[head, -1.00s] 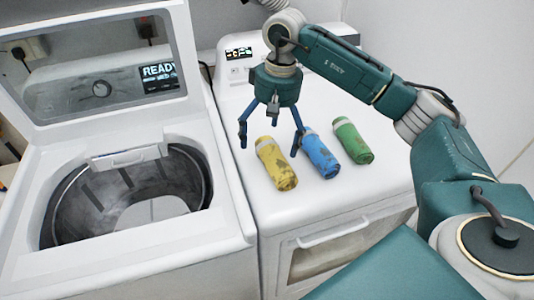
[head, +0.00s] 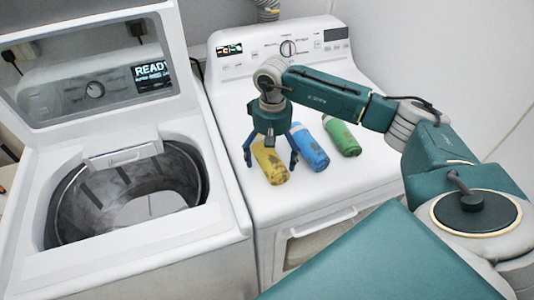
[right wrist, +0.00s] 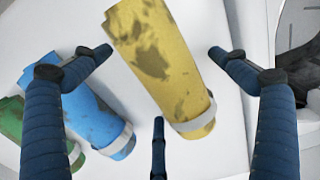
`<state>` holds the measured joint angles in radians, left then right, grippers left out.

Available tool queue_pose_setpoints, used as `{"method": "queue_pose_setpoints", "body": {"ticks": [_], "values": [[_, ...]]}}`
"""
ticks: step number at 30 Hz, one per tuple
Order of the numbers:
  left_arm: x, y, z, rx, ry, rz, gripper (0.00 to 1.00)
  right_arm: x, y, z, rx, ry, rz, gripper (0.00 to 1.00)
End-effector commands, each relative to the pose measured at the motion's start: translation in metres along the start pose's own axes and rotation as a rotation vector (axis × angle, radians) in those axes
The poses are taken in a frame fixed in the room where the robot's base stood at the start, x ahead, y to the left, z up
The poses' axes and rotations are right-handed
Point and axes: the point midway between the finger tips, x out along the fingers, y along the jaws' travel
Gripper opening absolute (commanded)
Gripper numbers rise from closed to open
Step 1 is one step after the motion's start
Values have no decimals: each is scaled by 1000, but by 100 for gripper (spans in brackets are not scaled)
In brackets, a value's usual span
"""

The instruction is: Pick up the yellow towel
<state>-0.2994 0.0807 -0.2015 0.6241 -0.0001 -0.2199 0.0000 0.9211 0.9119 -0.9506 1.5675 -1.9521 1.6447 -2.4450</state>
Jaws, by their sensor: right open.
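The rolled yellow towel (head: 270,163) with dark blotches and a pale band lies on top of the white dryer, leftmost of three rolls. My right gripper (head: 270,160) is open just above it, with blue fingers on either side of it in the head view. In the right wrist view the yellow towel (right wrist: 165,65) lies between the spread fingers (right wrist: 160,85), and I see no finger closed on it. Whether any finger touches it I cannot tell. My left gripper is not in view.
A blue roll (head: 310,150) lies close to the right of the yellow one, and a green roll (head: 342,137) beyond it. An open top-loading washer (head: 130,235) stands left of the dryer (head: 375,180). The dryer's front top is clear.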

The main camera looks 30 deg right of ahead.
Motion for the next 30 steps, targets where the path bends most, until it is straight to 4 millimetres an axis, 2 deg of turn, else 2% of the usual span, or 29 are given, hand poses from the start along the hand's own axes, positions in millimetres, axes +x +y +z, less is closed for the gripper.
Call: {"method": "queue_pose_setpoints", "body": {"ticks": [6, 8, 14, 15, 25, 30], "values": [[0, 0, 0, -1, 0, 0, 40, 2, 0, 0, -1, 1, -1, 97], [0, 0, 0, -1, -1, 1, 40, 2, 0, 0, -1, 1, -1, 87], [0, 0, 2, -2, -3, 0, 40, 1, -1, 0, -1, 1, -1, 48], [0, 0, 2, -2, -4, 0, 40, 1, -1, 0, -1, 1, -1, 44], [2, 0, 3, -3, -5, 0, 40, -2, -1, -1, 0, 3, -2, 44], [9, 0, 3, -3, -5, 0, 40, -18, -1, -2, -2, 6, -3, 44]]}}
